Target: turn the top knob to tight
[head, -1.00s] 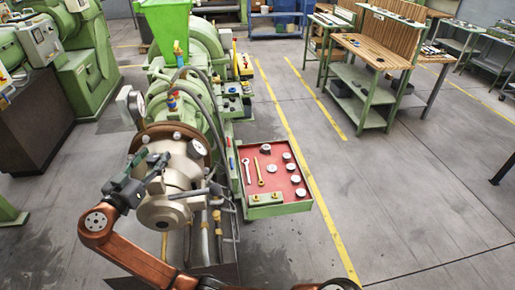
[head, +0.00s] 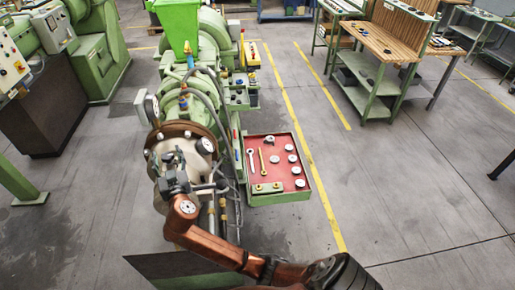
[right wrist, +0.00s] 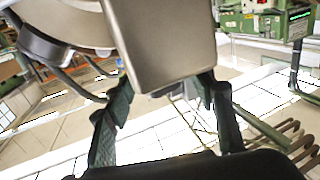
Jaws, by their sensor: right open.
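The green extruder (head: 207,57) ends toward me in a brown round flange with a beige metal head (head: 180,149). A round gauge (head: 205,145) sits at the flange's right side. I cannot clearly pick out the top knob. My right gripper (head: 172,178) is in front of the head and hides part of it. In the right wrist view its two dark green fingers (right wrist: 164,112) are spread apart. A beige block-shaped part (right wrist: 160,40) fills the upper middle, ahead of and between the fingers; contact cannot be told. My left gripper is not in view.
A green tray with a red lining (head: 270,180) holds wrenches and several round parts, to the right of the head. Hoses hang beside the head. A workbench (head: 375,70) stands at the upper right. The floor at the right is clear.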

